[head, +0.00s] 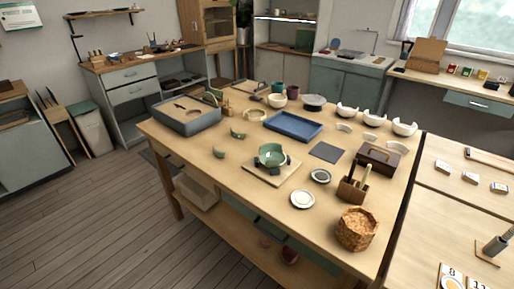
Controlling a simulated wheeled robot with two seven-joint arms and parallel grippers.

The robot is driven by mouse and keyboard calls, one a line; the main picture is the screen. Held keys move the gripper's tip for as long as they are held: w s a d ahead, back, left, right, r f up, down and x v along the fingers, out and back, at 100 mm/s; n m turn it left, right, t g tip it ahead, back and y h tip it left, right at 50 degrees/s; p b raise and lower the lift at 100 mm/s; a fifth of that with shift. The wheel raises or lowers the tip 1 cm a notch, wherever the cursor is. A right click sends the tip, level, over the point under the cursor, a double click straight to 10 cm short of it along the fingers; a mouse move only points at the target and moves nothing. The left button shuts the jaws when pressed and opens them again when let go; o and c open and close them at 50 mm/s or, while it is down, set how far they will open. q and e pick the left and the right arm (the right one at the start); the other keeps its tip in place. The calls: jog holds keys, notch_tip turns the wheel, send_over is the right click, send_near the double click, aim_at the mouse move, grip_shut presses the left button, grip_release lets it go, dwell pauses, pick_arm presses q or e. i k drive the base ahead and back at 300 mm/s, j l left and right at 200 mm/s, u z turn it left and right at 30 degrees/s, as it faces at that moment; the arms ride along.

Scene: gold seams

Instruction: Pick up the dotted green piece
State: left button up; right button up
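Two small curved green pieces lie apart on the wooden worktable (330,205). One green piece (219,153) is near the table's left front edge. The other green piece (238,134) lies a little farther back. Both are too small to tell whether either has dots. A green bowl (271,156) stands to their right on a light wooden board (260,172). Neither of my grippers is in view.
A grey tray (187,122) and a blue tray (293,127) stand farther back. A wooden tool holder (351,190), a brown crumpled container (356,229) and white bowls (404,127) are to the right. Bare tabletop surrounds the green pieces. Wooden floor (120,215) lies open at left.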

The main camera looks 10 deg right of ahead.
aim_at(240, 136)
jog(key=i+j+z, duration=0.5)
jog(key=j+z, duration=0.15)
jog(key=i+j+z, duration=0.3)
jog(key=j, duration=0.15)
jog(key=j+z, duration=0.35)
jog(key=i+j+z, duration=0.1)
jog(key=j+z, duration=0.2)
jog(key=j, duration=0.3)
jog(key=j+z, duration=0.35)
jog(key=j, duration=0.15)
